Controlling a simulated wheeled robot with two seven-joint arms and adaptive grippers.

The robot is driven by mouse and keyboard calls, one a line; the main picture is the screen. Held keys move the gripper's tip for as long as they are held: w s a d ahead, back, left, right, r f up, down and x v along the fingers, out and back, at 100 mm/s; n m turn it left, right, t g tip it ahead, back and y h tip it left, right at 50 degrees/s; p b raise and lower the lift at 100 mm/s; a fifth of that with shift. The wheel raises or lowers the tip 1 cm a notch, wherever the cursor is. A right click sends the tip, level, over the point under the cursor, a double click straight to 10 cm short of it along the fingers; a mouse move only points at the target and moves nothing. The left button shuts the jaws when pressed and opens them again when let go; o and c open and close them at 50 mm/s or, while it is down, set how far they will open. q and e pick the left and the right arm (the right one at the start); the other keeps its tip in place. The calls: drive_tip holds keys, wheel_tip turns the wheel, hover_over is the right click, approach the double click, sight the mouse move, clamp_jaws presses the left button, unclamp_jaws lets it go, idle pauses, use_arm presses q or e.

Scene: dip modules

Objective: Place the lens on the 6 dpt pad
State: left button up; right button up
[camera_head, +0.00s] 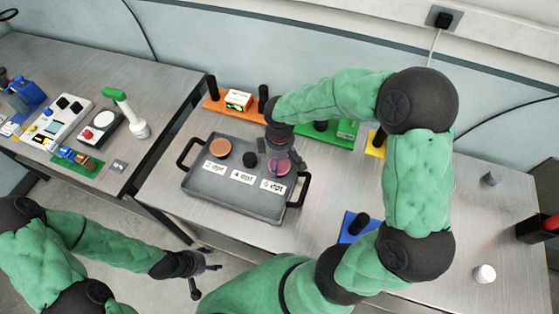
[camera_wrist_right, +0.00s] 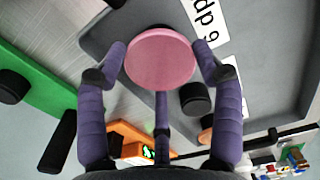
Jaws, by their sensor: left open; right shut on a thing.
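The pink lens (camera_head: 279,167) is a round disc held between the fingers of my right gripper (camera_head: 283,162), over the right end of the grey tray (camera_head: 233,206). In the right wrist view the lens (camera_wrist_right: 160,58) sits flat between the fingertips. The white 6 dpt label (camera_head: 272,186) lies just in front of it. The 6 dpt pad is hidden behind the lens and gripper, so I cannot tell whether the lens touches it. A black pad (camera_head: 250,159) stands bare behind the 4 dpt label (camera_head: 242,177). My left gripper (camera_head: 208,281) is open and empty, off the table.
An orange lens (camera_head: 217,148) sits behind the 2 dpt label (camera_head: 214,168). Orange (camera_head: 213,105), green (camera_head: 335,140) and yellow (camera_head: 374,150) stands are behind the tray. A blue stand (camera_head: 350,235) is at right front. The left table (camera_head: 150,75) holds several devices.

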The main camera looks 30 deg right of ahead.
sight(280, 165)
drive_tip(key=shift+f, duration=0.15)
drive_tip(key=o, duration=0.9)
drive_tip(key=shift+o, duration=0.2)
wheel_tip(280, 165, up, 12)
drive_tip(key=p, duration=0.2)
drive_tip(key=shift+p, duration=0.4)
